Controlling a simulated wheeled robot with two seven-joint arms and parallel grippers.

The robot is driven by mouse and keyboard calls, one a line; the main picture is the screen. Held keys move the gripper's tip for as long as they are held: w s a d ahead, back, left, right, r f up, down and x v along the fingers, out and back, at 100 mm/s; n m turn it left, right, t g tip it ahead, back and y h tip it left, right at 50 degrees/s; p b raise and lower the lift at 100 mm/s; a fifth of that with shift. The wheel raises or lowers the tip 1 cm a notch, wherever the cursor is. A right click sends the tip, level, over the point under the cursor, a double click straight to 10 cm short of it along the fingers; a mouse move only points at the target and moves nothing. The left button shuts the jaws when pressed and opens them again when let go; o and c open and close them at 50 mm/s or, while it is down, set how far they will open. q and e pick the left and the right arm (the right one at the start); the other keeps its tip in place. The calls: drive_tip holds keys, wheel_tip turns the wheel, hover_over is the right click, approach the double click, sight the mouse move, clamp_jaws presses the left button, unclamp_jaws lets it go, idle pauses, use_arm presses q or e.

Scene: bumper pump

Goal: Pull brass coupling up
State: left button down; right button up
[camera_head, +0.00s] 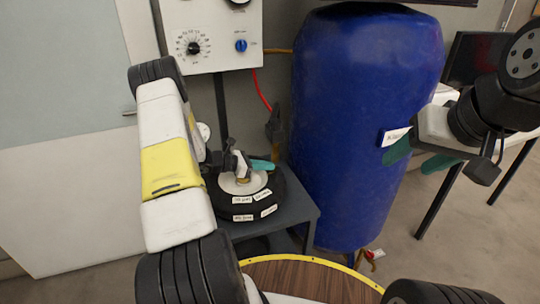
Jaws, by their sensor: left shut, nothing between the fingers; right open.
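A small brass-coloured piece (243,181), which looks like the coupling, sits at the middle of a white disc (232,187) on top of a black round bumper (228,208) with white labels. My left gripper (261,165), with teal fingertips, is just above and beside it, shut and with nothing held. The gripper and wrist partly hide the piece, and I cannot tell whether they touch it. My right gripper (418,155) is open and empty in front of the blue tank's right side.
The bumper rests on a grey stand (300,207). A big blue tank (362,120) stands close on the right. A white panel with dials (215,30) is behind; a red hose (261,92) runs down from it to a dark fitting (273,125).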

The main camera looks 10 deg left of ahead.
sight(273, 157)
idle(0.3)
use_arm(q)
drive_tip(key=shift+w+r, duration=0.1)
drive_tip(key=shift+r, duration=1.75)
drive_tip(key=shift+r, duration=0.15)
